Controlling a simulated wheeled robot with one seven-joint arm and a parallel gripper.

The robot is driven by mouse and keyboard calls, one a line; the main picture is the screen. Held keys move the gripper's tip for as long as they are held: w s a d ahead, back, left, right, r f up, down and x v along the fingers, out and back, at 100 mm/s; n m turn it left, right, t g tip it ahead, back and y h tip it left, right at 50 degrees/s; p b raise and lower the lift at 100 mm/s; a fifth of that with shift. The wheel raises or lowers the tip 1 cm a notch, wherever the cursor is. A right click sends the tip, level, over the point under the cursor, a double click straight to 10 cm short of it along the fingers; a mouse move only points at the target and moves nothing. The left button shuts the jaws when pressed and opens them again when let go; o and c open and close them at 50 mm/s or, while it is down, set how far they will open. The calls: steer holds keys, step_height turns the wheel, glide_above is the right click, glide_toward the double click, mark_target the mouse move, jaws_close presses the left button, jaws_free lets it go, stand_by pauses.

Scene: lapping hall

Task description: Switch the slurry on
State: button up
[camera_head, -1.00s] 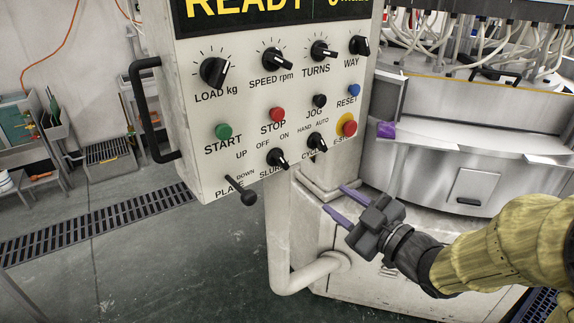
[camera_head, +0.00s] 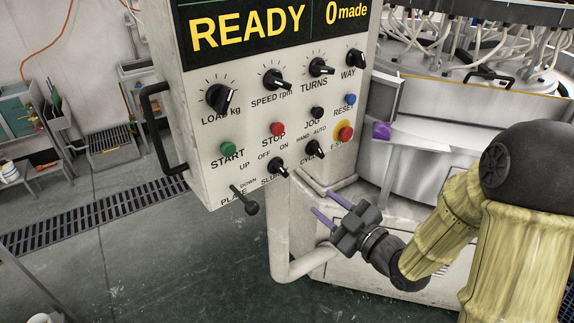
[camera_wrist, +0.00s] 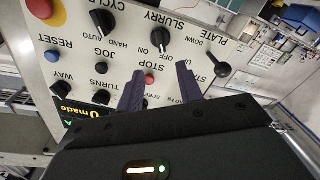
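The slurry knob (camera_head: 278,167) is a small black selector low on the pale control panel (camera_head: 190,100), with OFF and ON printed above it. It also shows in the wrist view (camera_wrist: 157,38), where the panel appears upside down; its pointer seems turned towards OFF. My gripper (camera_head: 323,202) is open and empty, its two purple fingers apart, below and right of the knob in the head view. In the wrist view the fingertips (camera_wrist: 160,69) lie below the knob in the picture and do not visibly touch it. The panel display reads READY and 0 made.
The plate lever (camera_head: 247,203) sticks out left of the slurry knob, and the cycle knob (camera_head: 315,149) sits right of it. The red E-stop (camera_head: 345,131), green start button (camera_head: 228,149) and red stop button (camera_head: 277,129) are close by. A black handle (camera_head: 157,130) lines the panel's left side.

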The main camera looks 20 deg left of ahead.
mark_target(284, 174)
steer(key=shift+a+r+p, duration=0.1)
steer(key=shift+r+p, duration=0.1)
steer(key=shift+p, duration=0.15)
steer(key=p+x, duration=0.2)
steer(key=x, duration=0.5)
steer(key=p+x, duration=0.2)
steer(key=x, duration=0.5)
steer(key=shift+f, duration=0.2)
steer(key=shift+w+a+f, duration=0.1)
steer(key=shift+w+a, duration=0.1)
steer(key=shift+w, duration=0.05)
steer(key=shift+s, duration=0.2)
steer(key=c, duration=0.5)
jaws_close()
